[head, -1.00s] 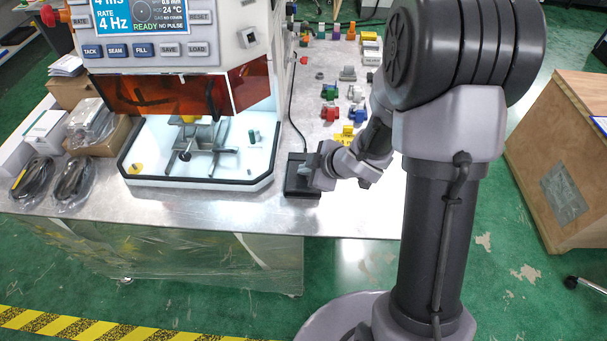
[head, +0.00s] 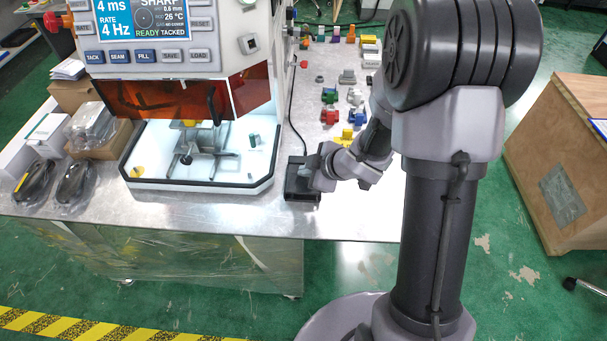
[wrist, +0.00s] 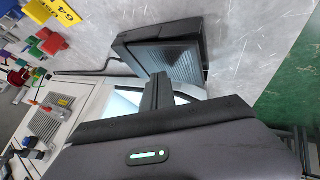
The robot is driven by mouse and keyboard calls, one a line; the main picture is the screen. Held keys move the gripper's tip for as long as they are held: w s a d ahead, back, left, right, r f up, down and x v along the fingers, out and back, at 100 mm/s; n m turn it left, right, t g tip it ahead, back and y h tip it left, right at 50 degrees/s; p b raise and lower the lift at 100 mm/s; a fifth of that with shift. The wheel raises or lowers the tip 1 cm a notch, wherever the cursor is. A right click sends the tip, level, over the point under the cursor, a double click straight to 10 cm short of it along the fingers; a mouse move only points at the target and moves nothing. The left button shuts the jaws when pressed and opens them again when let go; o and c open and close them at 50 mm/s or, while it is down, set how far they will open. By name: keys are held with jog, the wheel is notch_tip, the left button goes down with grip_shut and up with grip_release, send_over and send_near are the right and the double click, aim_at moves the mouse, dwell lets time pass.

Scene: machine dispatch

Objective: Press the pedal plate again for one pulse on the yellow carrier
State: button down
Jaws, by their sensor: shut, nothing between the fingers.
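The black pedal (head: 299,179) lies on the metal table, right of the welding machine (head: 190,110). In the wrist view its ribbed plate (wrist: 170,65) shows beside my closed fingers. My gripper (wrist: 157,90) is shut and empty, with its tip at the plate; whether it touches or presses cannot be told. In the head view my gripper (head: 308,175) is over the pedal's right part. A yellow piece (head: 190,123), perhaps the carrier, shows partly under the orange shield inside the machine. The machine's screen (head: 150,22) reads READY TACKED, 4 ms, 4 Hz, 26 °C.
Several coloured clamps and blocks (head: 330,115) stand on the table behind the pedal. A black cable (head: 293,110) runs back from the pedal. Bagged black coils (head: 72,183) lie at the left.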

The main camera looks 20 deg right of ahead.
jog(key=shift+r, duration=0.35)
jog(key=r+p, duration=0.1)
jog(key=p, duration=0.1)
jog(key=r+p, duration=0.3)
jog(key=r, duration=0.1)
jog(key=shift+w+r+p, duration=0.1)
jog(key=shift+w+p, duration=0.2)
jog(key=shift+p, duration=0.1)
dwell(0.3)
